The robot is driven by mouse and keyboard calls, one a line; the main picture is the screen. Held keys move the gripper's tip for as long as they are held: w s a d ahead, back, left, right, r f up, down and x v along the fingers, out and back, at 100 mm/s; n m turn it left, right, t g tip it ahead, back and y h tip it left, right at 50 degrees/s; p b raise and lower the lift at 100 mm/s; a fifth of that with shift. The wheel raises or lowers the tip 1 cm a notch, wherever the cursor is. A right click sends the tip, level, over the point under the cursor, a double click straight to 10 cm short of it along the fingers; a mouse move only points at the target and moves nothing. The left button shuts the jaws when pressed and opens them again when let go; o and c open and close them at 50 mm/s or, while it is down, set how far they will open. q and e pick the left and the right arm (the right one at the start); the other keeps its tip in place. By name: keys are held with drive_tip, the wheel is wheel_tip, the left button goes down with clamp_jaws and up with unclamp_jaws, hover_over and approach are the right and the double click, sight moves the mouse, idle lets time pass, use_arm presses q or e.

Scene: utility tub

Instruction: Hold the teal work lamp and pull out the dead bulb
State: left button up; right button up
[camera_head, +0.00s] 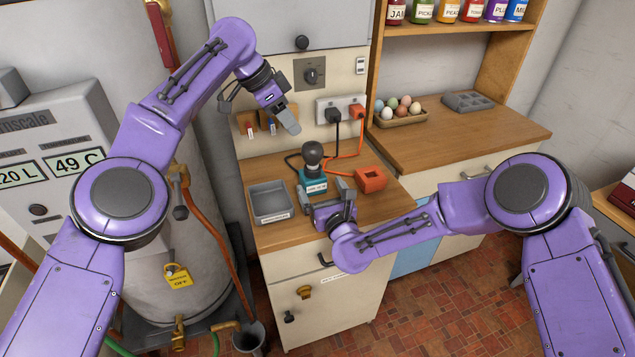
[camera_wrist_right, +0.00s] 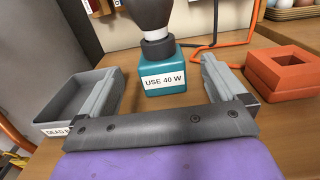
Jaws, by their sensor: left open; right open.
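The teal work lamp (camera_head: 314,185) stands upright on the wooden counter, its base labelled "USE 40 W" in the right wrist view (camera_wrist_right: 162,76). A dark grey bulb (camera_head: 312,153) sits on top in a black and pale collar; in the right wrist view the bulb (camera_wrist_right: 147,12) is cut off by the top edge. My right gripper (camera_head: 326,194) is open and low in front of the lamp, its fingers spread left and right of the base, apart from it. My left gripper (camera_head: 258,118) is open and empty, above and left of the lamp.
A grey tray (camera_head: 271,217), its label partly readable as "DEAD B" in the right wrist view, stands left of the lamp. An orange block with a square hole (camera_head: 371,180) lies right. Black and orange cords run behind to the outlet (camera_head: 341,107). An egg tray (camera_head: 398,120) stands back right.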

sight(311, 170)
drive_tip(key=x, duration=0.9)
drive_tip(key=shift+f, duration=0.1)
drive_tip(key=c, duration=1.4)
